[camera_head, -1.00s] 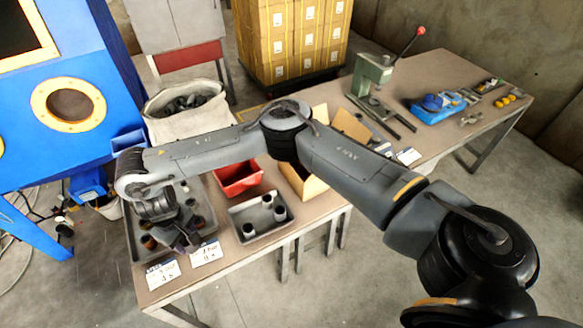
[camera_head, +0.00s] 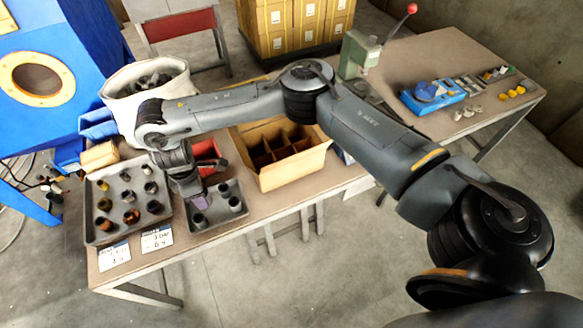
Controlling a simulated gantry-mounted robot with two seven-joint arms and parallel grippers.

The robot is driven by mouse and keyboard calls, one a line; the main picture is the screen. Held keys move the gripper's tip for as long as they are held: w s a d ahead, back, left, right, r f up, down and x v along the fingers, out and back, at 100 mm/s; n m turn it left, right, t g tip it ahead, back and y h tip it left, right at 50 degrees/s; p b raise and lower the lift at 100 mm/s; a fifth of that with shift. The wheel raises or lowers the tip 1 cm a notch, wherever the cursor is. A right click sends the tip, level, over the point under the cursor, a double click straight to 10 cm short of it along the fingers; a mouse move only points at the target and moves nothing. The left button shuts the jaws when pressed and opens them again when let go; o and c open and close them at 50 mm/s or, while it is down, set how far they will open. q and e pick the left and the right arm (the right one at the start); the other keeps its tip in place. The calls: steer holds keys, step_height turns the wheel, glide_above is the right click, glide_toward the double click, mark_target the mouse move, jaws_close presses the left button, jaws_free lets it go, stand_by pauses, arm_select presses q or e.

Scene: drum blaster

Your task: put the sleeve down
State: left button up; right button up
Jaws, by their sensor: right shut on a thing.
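My right gripper (camera_head: 192,192) hangs above the left part of the small grey tray (camera_head: 222,226). It is shut on a small sleeve (camera_head: 199,202), which shows as a purplish-grey piece at the fingertips; the fingers hide most of it. I cannot tell whether it touches the tray. In the small tray stand dark sleeves: one at the front (camera_head: 200,221) just below the gripper, one at the right (camera_head: 235,204), and one further back (camera_head: 223,189). My left gripper is out of view.
A larger grey tray (camera_head: 91,232) at left holds several spaced sleeves. A red bin (camera_head: 206,150) is partly hidden behind my arm. An open divided carton (camera_head: 296,178) stands right of the small tray. Two label cards (camera_head: 157,238) lie at the table's front edge.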

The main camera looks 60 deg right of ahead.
steer(key=s+d+r+n+p, duration=0.2)
steer(key=d+r+n+p, duration=0.2)
steer(key=d+n, duration=0.55)
steer(key=s+d+r+n+p, duration=0.1)
steer(key=d+r+n+p, duration=0.3)
steer(key=d+n, duration=0.6)
steer(key=b, duration=0.1)
glide_above(282, 154)
steer(key=s+a, duration=0.3)
steer(key=a, duration=0.1)
step_height(282, 154, down, 4)
steer(key=shift+m, duration=0.45)
steer(key=shift+s+d+f+b, duration=0.2)
steer(key=shift+f+b, duration=1.5)
steer(key=shift+f, duration=1.25)
steer(key=shift+s+d+f+b, duration=0.25)
steer(key=shift+f+b, duration=1.5)
steer(key=shift+f, duration=1.2)
steer(key=shift+s+d+f+b, duration=0.2)
steer(key=shift+f+b, duration=1.5)
steer(key=shift+f, duration=1.25)
